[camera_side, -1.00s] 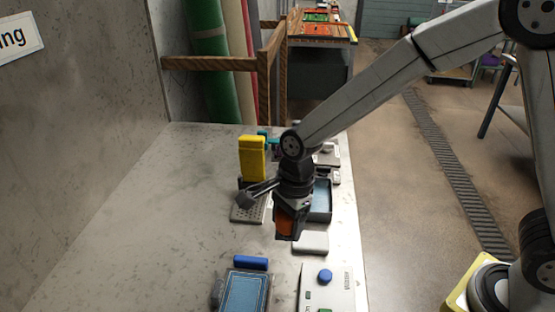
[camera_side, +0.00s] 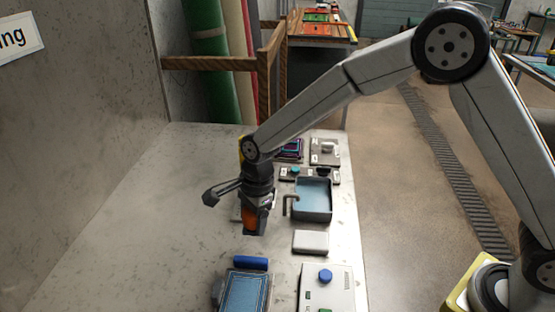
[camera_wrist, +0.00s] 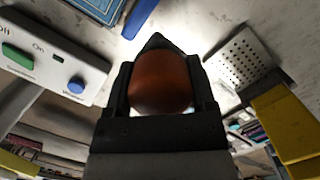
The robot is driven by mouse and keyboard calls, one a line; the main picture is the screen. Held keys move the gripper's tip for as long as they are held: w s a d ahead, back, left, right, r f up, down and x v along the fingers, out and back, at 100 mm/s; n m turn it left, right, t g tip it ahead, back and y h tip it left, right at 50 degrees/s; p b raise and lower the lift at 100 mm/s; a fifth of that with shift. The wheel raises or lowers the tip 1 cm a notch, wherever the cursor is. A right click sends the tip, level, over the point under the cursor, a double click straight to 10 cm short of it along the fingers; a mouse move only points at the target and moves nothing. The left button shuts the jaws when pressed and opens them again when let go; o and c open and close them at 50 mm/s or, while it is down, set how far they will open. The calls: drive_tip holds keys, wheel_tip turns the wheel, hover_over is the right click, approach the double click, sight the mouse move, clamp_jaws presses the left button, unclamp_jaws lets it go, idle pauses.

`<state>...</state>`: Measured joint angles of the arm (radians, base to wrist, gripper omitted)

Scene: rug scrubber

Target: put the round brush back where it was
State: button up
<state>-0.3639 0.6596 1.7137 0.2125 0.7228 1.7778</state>
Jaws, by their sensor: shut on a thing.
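The round brush shows as an orange-brown rounded body (camera_wrist: 160,82) between my gripper's fingers (camera_wrist: 160,95) in the wrist view. My gripper (camera_side: 255,228) is shut on it and holds it over the bench in the side view, where a strip of orange (camera_side: 248,217) shows. Its bristles cannot be made out. A perforated grey tray (camera_wrist: 238,60) lies on the bench to the right in the wrist view; in the side view my gripper mostly hides it.
A blue-grey open bin (camera_side: 325,214), a white block (camera_side: 311,242) and a control box with a blue knob (camera_side: 341,290) line the right side. A framed blue rug (camera_side: 245,292) and blue roll (camera_side: 251,263) lie in front. The left bench is clear.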

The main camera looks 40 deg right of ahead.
hover_over(235, 246)
drive_tip(key=shift+s+d+f, duration=0.1)
drive_tip(key=shift+d+f, duration=0.05)
drive_tip(key=shift+f, duration=0.8)
drive_tip(key=shift+s+d+f, duration=0.1)
drive_tip(key=shift+d+f, duration=0.05)
drive_tip(key=shift+f, duration=0.75)
drive_tip(key=shift+s+d+f, duration=0.1)
drive_tip(key=shift+d+f, duration=0.05)
drive_tip(key=shift+f, duration=0.8)
drive_tip(key=shift+w+f, duration=0.15)
drive_tip(key=shift+f, duration=0.1)
drive_tip(key=shift+w+a+f, duration=0.1)
drive_tip(key=shift+w+f, duration=0.05)
drive_tip(key=shift+f, duration=1.45)
drive_tip(key=shift+f, duration=0.1)
drive_tip(key=o, duration=1.1)
drive_tip(key=r, duration=0.4)
drive_tip(key=d+r, duration=0.1)
drive_tip(key=r, duration=0.3)
drive_tip(key=d+r, duration=0.1)
drive_tip(key=r, duration=0.3)
